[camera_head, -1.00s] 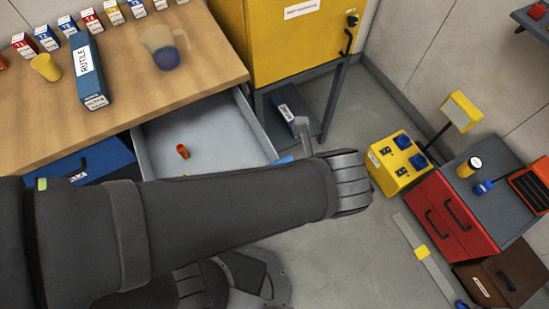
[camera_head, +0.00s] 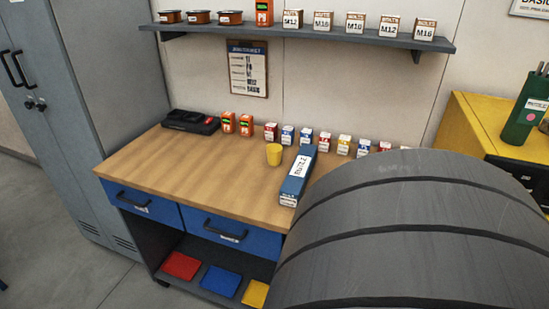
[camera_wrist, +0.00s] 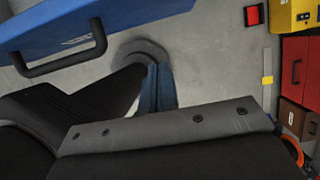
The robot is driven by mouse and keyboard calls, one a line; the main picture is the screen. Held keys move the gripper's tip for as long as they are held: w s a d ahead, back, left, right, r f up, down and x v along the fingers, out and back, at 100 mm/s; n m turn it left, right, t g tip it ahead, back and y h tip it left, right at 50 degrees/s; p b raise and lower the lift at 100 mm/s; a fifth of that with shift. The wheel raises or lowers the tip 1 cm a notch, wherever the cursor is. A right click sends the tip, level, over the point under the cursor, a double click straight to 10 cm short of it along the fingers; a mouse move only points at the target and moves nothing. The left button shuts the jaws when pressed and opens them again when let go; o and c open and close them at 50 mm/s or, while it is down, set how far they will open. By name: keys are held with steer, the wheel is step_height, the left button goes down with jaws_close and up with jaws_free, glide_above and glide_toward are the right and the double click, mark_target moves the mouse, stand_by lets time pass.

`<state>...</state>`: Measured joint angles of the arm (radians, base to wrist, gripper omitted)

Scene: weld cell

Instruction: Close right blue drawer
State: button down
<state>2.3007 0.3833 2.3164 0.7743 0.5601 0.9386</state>
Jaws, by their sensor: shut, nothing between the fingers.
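A blue drawer front (camera_wrist: 110,22) with a black bar handle (camera_wrist: 62,50) crosses the upper left of the wrist view. It looks like the right drawer, but how far it stands open cannot be told. My gripper (camera_wrist: 165,127) shows as a dark, bolted bar across the bottom of the wrist view, shut and empty, below the drawer front; whether they touch is unclear. In the head view, my large grey arm link covers the right end of the bench and hides the right drawer and gripper. The left drawer (camera_head: 135,205) and middle drawer (camera_head: 240,239) look closed.
The wooden bench top (camera_head: 190,165) holds a yellow cup (camera_head: 273,154), a blue RUTILE box (camera_head: 297,178) and small boxes. Coloured pads lie on a lower shelf. A red cabinet (camera_wrist: 294,68) and a yellow box (camera_wrist: 293,14) stand right in the wrist view; grey floor lies between.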

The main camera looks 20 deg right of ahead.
steer(key=w+d+f, duration=0.4)
steer(key=f, duration=0.1)
steer(key=shift+d, duration=0.15)
stand_by(0.4)
steer(key=shift+w, duration=0.15)
steer(key=w+d, duration=2)
steer(key=shift+w+d, duration=0.35)
steer(key=shift+d, duration=0.05)
steer(key=shift+w+d+r, duration=0.1)
steer(key=shift+w+d, duration=0.25)
